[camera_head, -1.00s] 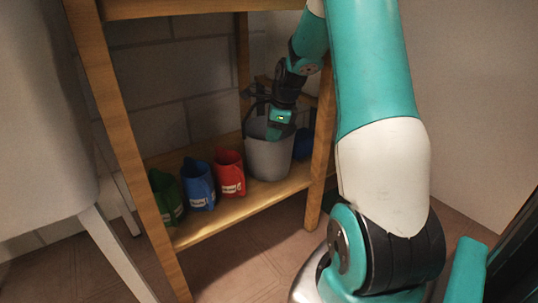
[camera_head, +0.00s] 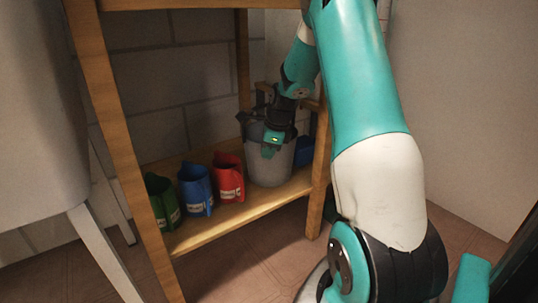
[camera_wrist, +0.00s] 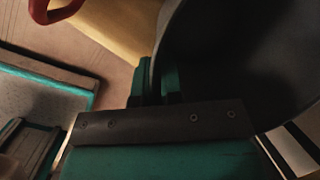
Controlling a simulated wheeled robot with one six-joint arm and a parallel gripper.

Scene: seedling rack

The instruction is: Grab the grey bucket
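The grey bucket (camera_head: 270,172) stands upright at the right end of the low wooden shelf. My gripper (camera_head: 270,148) reaches down to its rim from above, with a finger in front of the near wall in the head view. In the wrist view, the two teal fingers of my gripper (camera_wrist: 157,82) are close together, one on each side of the wall of the bucket (camera_wrist: 235,60). They look shut on that wall. The bucket's dark inside fills the right of that view. My wrist hides part of the rim in the head view.
A red mug (camera_head: 228,180), a blue mug (camera_head: 196,192) and a green mug (camera_head: 163,202) stand left of the bucket. Another blue item (camera_head: 304,152) shows behind the shelf's right post (camera_head: 319,185). A board lies above, and a brick wall stands behind.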

